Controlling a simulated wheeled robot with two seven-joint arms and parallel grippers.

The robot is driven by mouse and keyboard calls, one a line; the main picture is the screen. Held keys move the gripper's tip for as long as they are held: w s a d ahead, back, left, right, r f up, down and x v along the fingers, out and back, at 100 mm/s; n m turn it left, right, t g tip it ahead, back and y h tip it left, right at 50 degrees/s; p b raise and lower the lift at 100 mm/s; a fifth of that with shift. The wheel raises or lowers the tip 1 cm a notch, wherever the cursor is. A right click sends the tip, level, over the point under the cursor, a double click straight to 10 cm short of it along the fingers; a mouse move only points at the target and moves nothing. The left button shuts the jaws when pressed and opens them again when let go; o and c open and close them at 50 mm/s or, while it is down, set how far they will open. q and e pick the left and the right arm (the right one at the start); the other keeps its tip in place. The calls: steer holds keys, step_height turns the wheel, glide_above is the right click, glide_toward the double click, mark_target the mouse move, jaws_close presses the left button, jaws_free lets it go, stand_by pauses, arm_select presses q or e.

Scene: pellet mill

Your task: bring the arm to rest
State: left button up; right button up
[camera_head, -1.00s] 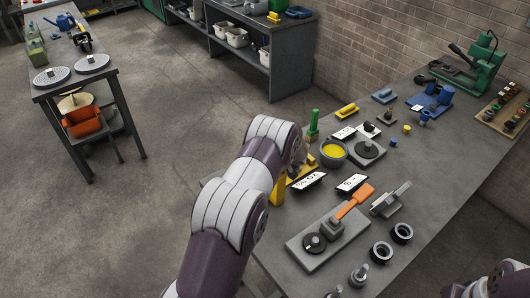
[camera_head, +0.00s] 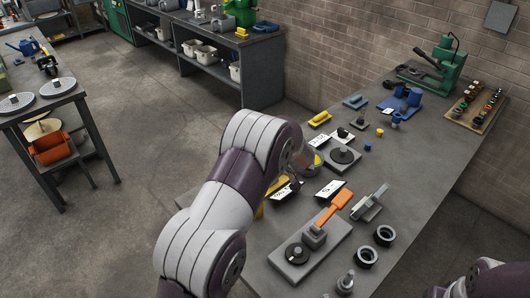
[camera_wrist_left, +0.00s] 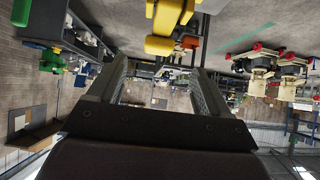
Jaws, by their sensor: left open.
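My left arm (camera_head: 215,205) rises from the bottom of the head view, with its bent wrist over the near left edge of the workbench (camera_head: 420,165). Its gripper is mostly hidden behind the wrist there. In the left wrist view the two fingers of my left gripper (camera_wrist_left: 160,68) stand apart with nothing between them. That view looks out across the room upside down. A small part of my right arm (camera_head: 485,283) shows at the lower right of the head view; its gripper is out of frame.
A plate with an orange-handled tool (camera_head: 334,207) and black rings (camera_head: 385,235) are nearer. A green press (camera_head: 440,65) stands at the back. Open floor (camera_head: 130,215) lies left.

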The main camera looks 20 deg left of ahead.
arm_select(q)
steer(key=w+d+f+m+t+h, duration=0.1)
steer(key=d+f+m+t+h, duration=0.25)
steer(key=d+h, duration=0.4)
steer(key=s+d+f+m+g+h+b, duration=0.1)
steer(key=s+d+m+g+h+b, duration=0.1)
steer(key=s+d+m, duration=0.35)
steer(key=s+r+m+g+b, duration=0.2)
steer(key=s+m+g, duration=0.2)
steer(key=s, duration=1.8)
steer(key=shift+d+m+b, duration=0.3)
steer(key=shift+b, duration=0.05)
steer(key=shift+w, duration=0.1)
